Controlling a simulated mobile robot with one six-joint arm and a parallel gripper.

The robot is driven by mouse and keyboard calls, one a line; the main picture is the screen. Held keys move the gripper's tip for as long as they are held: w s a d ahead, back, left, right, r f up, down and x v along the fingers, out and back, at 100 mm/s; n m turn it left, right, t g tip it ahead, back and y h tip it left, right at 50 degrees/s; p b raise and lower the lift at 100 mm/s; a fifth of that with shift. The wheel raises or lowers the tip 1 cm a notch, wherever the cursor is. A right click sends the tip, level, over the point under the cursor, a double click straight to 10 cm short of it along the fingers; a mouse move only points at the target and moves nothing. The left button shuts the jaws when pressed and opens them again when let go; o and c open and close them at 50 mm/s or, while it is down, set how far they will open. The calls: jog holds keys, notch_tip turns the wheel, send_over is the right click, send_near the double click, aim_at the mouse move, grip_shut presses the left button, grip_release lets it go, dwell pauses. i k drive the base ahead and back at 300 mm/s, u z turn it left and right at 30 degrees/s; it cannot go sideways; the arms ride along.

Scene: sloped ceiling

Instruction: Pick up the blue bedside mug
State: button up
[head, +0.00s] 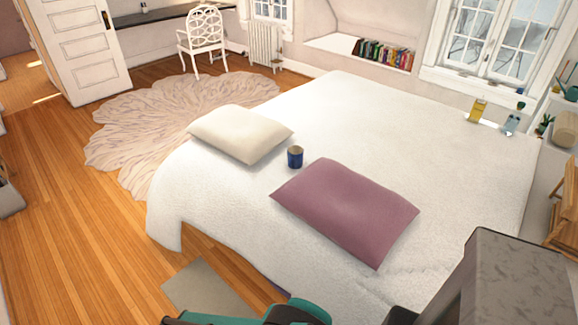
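The blue mug (295,157) stands upright on the white bed (340,125), in the gap between a cream pillow (240,134) and a mauve pillow (347,210). It is dark blue with a lighter rim, and I cannot make out a handle. It looks apart from both pillows. I cannot make out my gripper's fingers anywhere in the head view, and nothing is seen touching the mug.
A teal and black shape (298,312) cuts into the bottom edge. A grey block (515,280) fills the lower right. A small grey mat (208,288) lies beside the bed. Wooden floor (75,225) is clear at left, with a round rug (140,125) beyond.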

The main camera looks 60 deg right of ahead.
aim_at(295, 153)
jog(key=z, duration=0.1)
jog(key=i, duration=0.95)
jog(key=u, duration=0.1)
